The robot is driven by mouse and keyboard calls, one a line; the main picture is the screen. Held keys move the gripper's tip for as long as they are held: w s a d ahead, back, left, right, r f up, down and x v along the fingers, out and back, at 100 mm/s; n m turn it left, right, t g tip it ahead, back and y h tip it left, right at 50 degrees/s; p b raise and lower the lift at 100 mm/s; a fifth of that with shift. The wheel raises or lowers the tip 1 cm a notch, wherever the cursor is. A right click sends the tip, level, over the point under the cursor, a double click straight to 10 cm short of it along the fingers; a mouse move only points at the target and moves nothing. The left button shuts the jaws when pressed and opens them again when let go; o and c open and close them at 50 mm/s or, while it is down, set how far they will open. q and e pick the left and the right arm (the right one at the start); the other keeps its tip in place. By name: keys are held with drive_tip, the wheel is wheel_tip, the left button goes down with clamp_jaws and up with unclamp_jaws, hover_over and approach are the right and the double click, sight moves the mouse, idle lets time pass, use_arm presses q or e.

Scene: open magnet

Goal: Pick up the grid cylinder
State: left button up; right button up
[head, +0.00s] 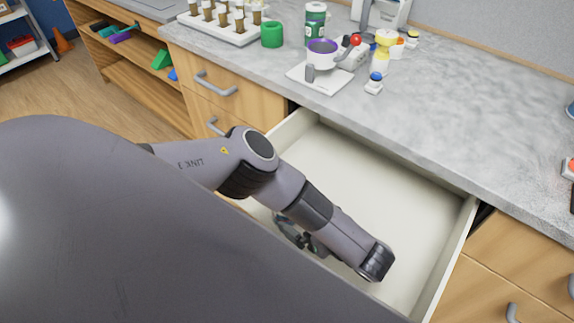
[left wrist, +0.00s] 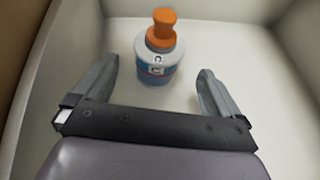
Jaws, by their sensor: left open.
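A squat round bottle (left wrist: 159,65) with an orange top and a white, grey-blue and red body marked "C" stands upright in the drawer in the left wrist view. I cannot make out a grid pattern on it, nor on any other cylinder. My left gripper (left wrist: 157,72) is open and empty, its two fingers on either side of the bottle's lower part in the picture, apart from it. In the head view my left gripper (head: 298,236) is partly hidden under my arm, inside the drawer, and the bottle is hidden. My right gripper is not in view.
The open drawer (head: 350,170) has pale walls around my left gripper and a bare floor. On the grey counter (head: 450,110) stand a green cylinder (head: 272,35), a green jar (head: 315,18), a white scale with a bowl (head: 320,75) and a rack of vials (head: 225,28).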

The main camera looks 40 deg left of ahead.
sight(277, 216)
use_arm(q)
drive_tip(key=shift+s+t, duration=0.25)
drive_tip(key=shift+t, duration=0.05)
drive_tip(key=shift+a, duration=0.1)
drive_tip(key=shift+w+a+f+b, duration=0.1)
drive_tip(key=shift+a+f+b, duration=0.3)
drive_tip(key=shift+a, duration=0.25)
drive_tip(key=a, duration=0.1)
drive_tip(key=w+a, duration=0.1)
drive_tip(key=a, duration=0.2)
drive_tip(key=shift+w+a+f, duration=0.25)
drive_tip(key=shift+w+f, duration=0.05)
drive_tip(key=shift+f, duration=0.05)
drive_tip(key=shift+w+a+f, duration=0.1)
drive_tip(key=shift+a+f, duration=0.1)
drive_tip(key=shift+a, duration=0.05)
drive_tip(key=c, duration=1.3)
drive_tip(key=shift+r, duration=0.2)
